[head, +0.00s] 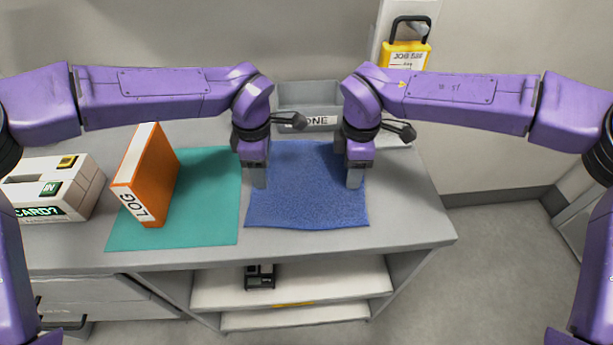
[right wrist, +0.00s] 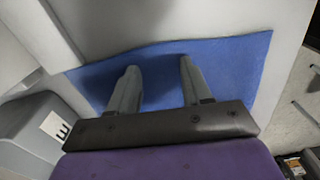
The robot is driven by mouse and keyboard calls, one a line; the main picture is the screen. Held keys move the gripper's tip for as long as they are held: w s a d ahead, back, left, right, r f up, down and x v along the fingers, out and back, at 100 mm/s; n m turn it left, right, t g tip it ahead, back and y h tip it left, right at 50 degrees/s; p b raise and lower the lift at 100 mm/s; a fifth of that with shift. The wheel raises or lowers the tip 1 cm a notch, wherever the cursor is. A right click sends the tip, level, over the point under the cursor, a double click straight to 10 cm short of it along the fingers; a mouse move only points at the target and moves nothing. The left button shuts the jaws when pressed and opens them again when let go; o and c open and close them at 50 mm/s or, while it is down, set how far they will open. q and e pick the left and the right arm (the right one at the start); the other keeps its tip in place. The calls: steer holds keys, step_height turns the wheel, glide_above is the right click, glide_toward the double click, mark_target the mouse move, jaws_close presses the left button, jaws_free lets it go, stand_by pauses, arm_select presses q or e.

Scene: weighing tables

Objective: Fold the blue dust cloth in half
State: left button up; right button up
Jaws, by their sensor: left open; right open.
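The blue dust cloth (head: 305,205) lies spread flat on the grey table, its near edge slightly wavy. My left gripper (head: 258,180) points down over the cloth's left side. My right gripper (head: 354,180) points down over its right side. In the right wrist view the right gripper's two fingers (right wrist: 158,82) are apart with nothing between them, and the cloth (right wrist: 225,65) lies beneath them. Whether the fingertips touch the cloth cannot be told. The far part of the cloth is partly hidden by my grippers.
A green mat (head: 205,215) lies left of the cloth, with an orange LOG binder (head: 145,175) standing on it. A white card box (head: 50,190) is further left. A grey bin (head: 308,95) stands behind the cloth. The table (head: 410,215) is clear to the right.

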arm_select(q)
steer(key=shift+s+r, duration=0.2)
steer(key=shift+s, duration=0.15)
arm_select(e)
steer(key=shift+s+r, duration=0.1)
steer(key=shift+s, duration=0.25)
arm_select(q)
steer(key=shift+f, duration=0.3)
arm_select(e)
steer(key=shift+f, duration=0.25)
arm_select(q)
steer(key=shift+w, duration=0.1)
steer(key=shift+c, duration=0.5)
arm_select(e)
steer(key=shift+w, duration=0.1)
steer(key=shift+c, duration=0.5)
arm_select(q)
jaws_close()
arm_select(e)
jaws_close()
arm_select(q)
steer(key=shift+r, duration=0.15)
arm_select(e)
steer(key=shift+r, duration=0.1)
